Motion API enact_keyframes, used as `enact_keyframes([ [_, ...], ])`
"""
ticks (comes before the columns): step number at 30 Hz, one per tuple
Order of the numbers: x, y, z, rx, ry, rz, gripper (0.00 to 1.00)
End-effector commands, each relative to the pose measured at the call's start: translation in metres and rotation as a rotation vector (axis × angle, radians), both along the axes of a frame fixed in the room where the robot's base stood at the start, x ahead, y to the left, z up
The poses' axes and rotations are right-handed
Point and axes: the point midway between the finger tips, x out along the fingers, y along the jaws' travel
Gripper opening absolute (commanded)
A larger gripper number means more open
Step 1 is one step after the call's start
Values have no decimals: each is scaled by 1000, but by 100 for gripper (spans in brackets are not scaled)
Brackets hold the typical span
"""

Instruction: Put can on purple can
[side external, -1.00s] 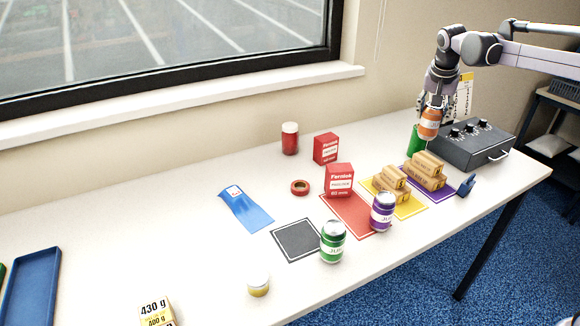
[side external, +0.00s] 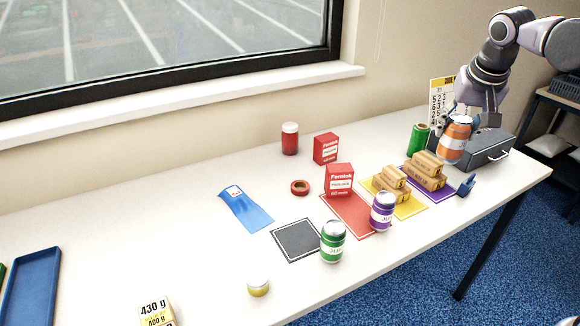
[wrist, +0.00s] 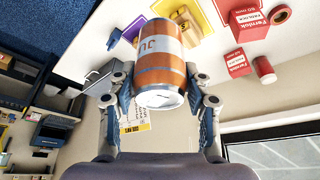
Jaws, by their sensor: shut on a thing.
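An orange can (side external: 454,140) with a white band is held in my gripper (side external: 464,118), above the right part of the table. In the wrist view the orange can (wrist: 161,62) sits between the two fingers of my gripper (wrist: 160,85), which are shut on it. The purple can (side external: 382,212) with a silver top stands upright at the front edge of the red mat, with nothing on it. My gripper is up and to the right of it, well apart. I cannot make out the purple can in the wrist view.
A green can (side external: 333,242) stands left of the purple can. Wooden-looking packs (side external: 426,170) lie on the purple and yellow mats, between my gripper and the purple can. A red box (side external: 339,180), a green cylinder (side external: 418,140) and a grey control box (side external: 486,150) stand nearby.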

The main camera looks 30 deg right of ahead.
Motion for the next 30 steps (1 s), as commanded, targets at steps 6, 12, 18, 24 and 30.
enact_keyframes([
  [6, 17, 30, -20, -1, 0, 9, 34],
  [12, 37, 64, -44, -1, -1, 8, 34],
  [18, 53, 91, -63, 0, 0, 5, 34],
  [24, 58, 99, -71, -1, 1, 2, 34],
  [30, 58, 99, -94, 0, 0, 1, 34],
])
